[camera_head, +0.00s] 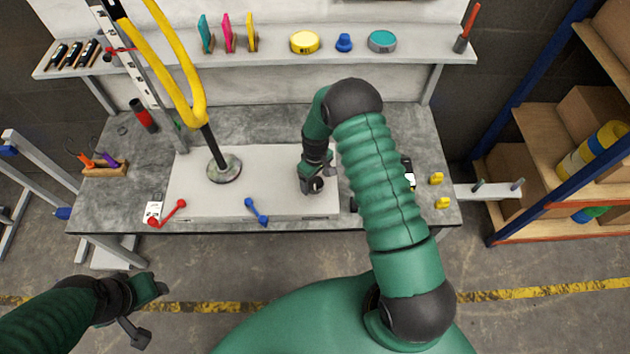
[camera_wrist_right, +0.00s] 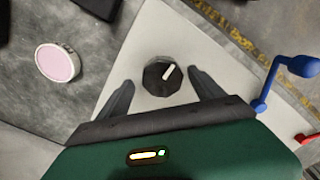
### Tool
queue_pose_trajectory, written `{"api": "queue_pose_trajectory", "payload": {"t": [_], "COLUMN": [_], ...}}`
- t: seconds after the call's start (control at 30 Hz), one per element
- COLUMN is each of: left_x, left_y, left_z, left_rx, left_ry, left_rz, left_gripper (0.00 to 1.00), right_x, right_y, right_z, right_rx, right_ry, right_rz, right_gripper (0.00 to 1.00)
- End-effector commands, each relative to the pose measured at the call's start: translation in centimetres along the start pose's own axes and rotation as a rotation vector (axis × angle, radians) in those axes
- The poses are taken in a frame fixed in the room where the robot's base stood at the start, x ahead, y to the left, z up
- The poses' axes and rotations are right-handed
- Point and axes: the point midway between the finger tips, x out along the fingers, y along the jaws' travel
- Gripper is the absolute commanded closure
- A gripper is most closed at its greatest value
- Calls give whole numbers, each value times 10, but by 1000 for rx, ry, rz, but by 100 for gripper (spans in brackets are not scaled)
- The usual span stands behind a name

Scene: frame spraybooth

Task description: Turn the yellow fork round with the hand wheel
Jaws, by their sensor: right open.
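The yellow fork (camera_head: 187,75) stands upright on a black stem, which rises from a round grey disc (camera_head: 225,176) on a pale raised panel (camera_head: 275,206) on the bench. A black round knob with a white mark (camera_wrist_right: 160,77) is on the panel in the right wrist view; I cannot tell if it is the hand wheel. My right gripper (camera_head: 314,187) is open, pointing down over the panel; its fingers lie either side of the knob in the wrist view, apart from it. My left gripper (camera_head: 150,309) is open and empty, low at the left, away from the bench.
A red crank (camera_head: 170,213) and a blue crank (camera_head: 256,211) sit at the panel's front edge. A pink-topped disc (camera_wrist_right: 58,63) lies on the bench. A shelf (camera_head: 275,60) runs behind. A wooden rack (camera_head: 545,165) stands right. Panel space between disc and right gripper is clear.

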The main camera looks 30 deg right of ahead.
Motion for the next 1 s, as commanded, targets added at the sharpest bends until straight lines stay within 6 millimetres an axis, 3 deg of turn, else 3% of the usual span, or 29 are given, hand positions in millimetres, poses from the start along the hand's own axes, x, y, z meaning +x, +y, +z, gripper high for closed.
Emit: {"api": "queue_pose_trajectory", "payload": {"t": [0.1,0.37,0.83,1.0], "left_x": [0,0,0,1], "left_y": [0,0,0,0], "left_z": [0,0,0,0], "left_rx": [0,0,0,0], "left_ry": [0,0,0,0], "left_rz": [0,0,0,0], "left_gripper": [52,52,52,52], "right_x": [10,11,11,12], "right_y": [-1,-1,0,0], "right_z": [0,0,0,0], "right_rx": [0,0,0,6], "right_ry": [-1,0,-1,-2], "right_rz": [-1,0,0,0], "right_gripper": [23,23,84,85]}}
